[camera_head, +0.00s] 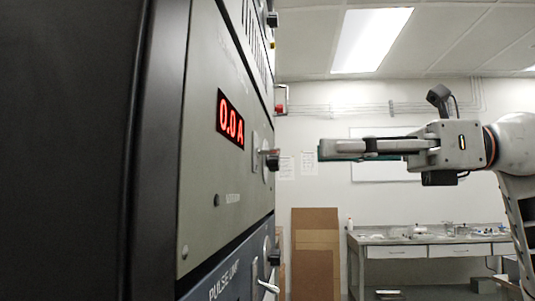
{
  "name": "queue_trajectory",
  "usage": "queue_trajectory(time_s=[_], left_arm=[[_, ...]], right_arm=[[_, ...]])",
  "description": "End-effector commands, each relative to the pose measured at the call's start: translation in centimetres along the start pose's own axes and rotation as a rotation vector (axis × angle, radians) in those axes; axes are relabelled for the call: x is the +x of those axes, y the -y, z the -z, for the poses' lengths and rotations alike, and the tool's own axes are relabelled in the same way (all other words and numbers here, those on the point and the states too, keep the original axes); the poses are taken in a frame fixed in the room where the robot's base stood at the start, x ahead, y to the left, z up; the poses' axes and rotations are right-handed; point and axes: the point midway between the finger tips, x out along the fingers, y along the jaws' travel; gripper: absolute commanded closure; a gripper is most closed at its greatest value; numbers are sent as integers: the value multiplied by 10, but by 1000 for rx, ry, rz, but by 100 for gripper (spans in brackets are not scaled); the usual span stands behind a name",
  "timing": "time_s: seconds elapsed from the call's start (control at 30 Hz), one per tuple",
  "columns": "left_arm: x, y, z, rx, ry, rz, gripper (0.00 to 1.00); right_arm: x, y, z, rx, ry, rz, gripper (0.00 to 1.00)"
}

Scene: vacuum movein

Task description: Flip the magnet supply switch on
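The grey supply panel (205,150) stands upright at the left, seen at a steep angle. Its red display (230,119) reads 0.0 A. A dark knob (271,161) juts out near the panel's right edge, and a small dark round part (216,200) sits below the display beside a label too small to read. I cannot tell which part is the magnet supply switch. My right gripper (322,150) comes in from the right, level, pointing at the panel, with a gap between its tips and the knob. It is seen side-on, so its finger opening is hidden. My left gripper is out of view.
Below is a blue panel marked PULSE UNIT (222,284) with a pale lever (268,287) sticking out. A dark cabinet side (65,150) fills the left. A bench (430,240) and brown boards (315,255) stand far back. Space around my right gripper looks clear.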

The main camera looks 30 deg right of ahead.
Motion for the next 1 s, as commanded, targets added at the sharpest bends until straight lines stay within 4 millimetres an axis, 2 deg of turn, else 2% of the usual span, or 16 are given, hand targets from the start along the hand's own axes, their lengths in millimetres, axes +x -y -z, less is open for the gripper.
queue_trajectory(time_s=[0.5, 0.67, 0.9, 1.0], left_arm=[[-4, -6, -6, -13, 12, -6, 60], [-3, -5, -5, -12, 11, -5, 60], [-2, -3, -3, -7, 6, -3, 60], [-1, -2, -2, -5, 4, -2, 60]], right_arm=[[68, -1, 0, 1, 1, -5, 76], [76, -1, 0, 1, 0, -4, 76], [76, -1, 0, 1, 0, -3, 76], [76, -1, 0, 1, 0, -3, 100]])
